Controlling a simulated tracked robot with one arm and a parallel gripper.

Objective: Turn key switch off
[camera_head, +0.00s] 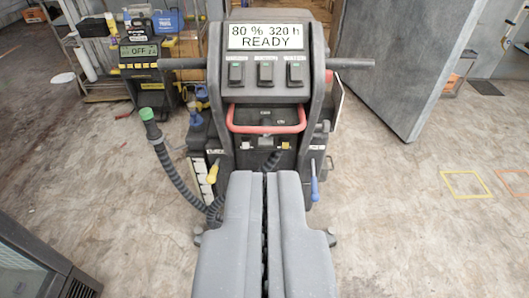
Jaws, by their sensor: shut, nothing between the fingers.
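A dark floor machine (215,100) stands upright ahead. Its display (265,37) reads "80 % 320 h READY". I cannot make out which part is the key switch. My gripper (265,176) is shut and empty, its two grey fingers side by side. It shows in front of the machine's lower part and hides some of it.
A yellow lever (212,172) and a blue lever (314,188) flank my gripper. A black hose with a green end (152,130) is at left. A charger-like unit (139,52) reads "OFF". A grey door (400,60) stands back right.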

